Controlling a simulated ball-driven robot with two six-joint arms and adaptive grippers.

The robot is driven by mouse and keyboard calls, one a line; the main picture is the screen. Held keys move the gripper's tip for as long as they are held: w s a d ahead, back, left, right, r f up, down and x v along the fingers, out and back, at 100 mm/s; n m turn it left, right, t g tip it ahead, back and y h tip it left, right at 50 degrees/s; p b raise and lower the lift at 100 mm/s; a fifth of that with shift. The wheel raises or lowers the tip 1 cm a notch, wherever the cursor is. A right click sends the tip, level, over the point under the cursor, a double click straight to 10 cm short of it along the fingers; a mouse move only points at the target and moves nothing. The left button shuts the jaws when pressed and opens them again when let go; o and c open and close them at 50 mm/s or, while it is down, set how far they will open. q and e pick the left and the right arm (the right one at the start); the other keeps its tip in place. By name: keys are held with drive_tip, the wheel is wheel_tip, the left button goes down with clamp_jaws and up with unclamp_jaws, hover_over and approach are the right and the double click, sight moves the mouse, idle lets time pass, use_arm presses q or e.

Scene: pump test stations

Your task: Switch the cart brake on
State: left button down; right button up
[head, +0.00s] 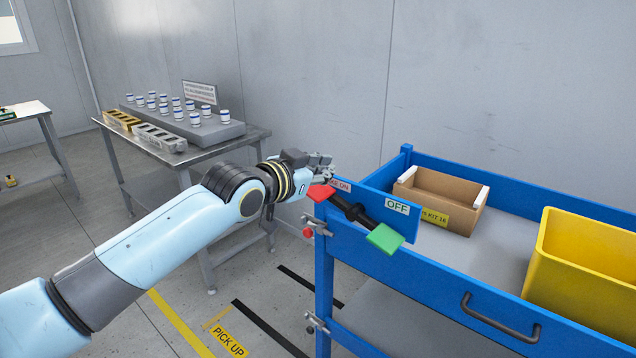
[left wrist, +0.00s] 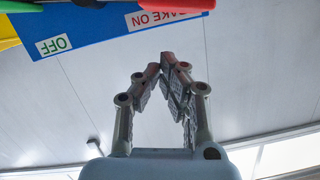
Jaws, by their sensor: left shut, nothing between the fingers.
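The cart brake is a black rocker bar (head: 351,211) on the blue cart's near-left corner. It has a red pad (head: 320,192) beside the "BRAKE ON" label and a green pad (head: 384,238) below the "OFF" label (head: 397,206). The bar slopes in the picture, red end higher; I cannot tell which end is pressed. My left gripper (head: 328,167) is shut and empty, just above and behind the red pad in the head view. In the left wrist view its fingertips (left wrist: 170,65) show apart from the red pad (left wrist: 185,4) at the top edge. My right gripper is not in view.
The blue cart (head: 323,280) carries a cardboard kit box (head: 437,200) and a yellow bin (head: 585,255), with a black handle (head: 500,318) in front. A metal table (head: 190,152) with white-and-blue jars stands behind my left arm. Marked floor shows left of the cart.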

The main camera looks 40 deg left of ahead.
sight(309, 194)
use_arm(q)
drive_tip(key=shift+s+a+f, duration=0.1)
drive_tip(key=shift+a+f, duration=0.15)
drive_tip(key=shift+f, duration=0.55)
drive_tip(key=shift+s+a+f, duration=0.1)
drive_tip(key=shift+a+f, duration=0.1)
drive_tip(key=shift+f, duration=0.55)
drive_tip(key=shift+a+f+n+b, duration=0.25)
drive_tip(key=shift+n+b, duration=0.05)
drive_tip(key=shift+a+f, duration=0.15)
drive_tip(key=shift+f, duration=0.05)
drive_tip(key=shift+w+a+f+n+h+b, duration=0.1)
drive_tip(key=shift+a+f+n+h+b, duration=0.3)
drive_tip(key=shift+f+n+b, duration=0.55)
drive_tip(key=f+n+b, duration=0.1)
drive_tip(key=b, duration=0.2)
drive_tip(key=shift+a+n+h, duration=0.35)
drive_tip(key=shift+a+h, duration=0.05)
drive_tip(key=shift+a+f+b, duration=0.1)
drive_tip(key=shift+f+b, duration=0.15)
drive_tip(key=shift+b, duration=0.25)
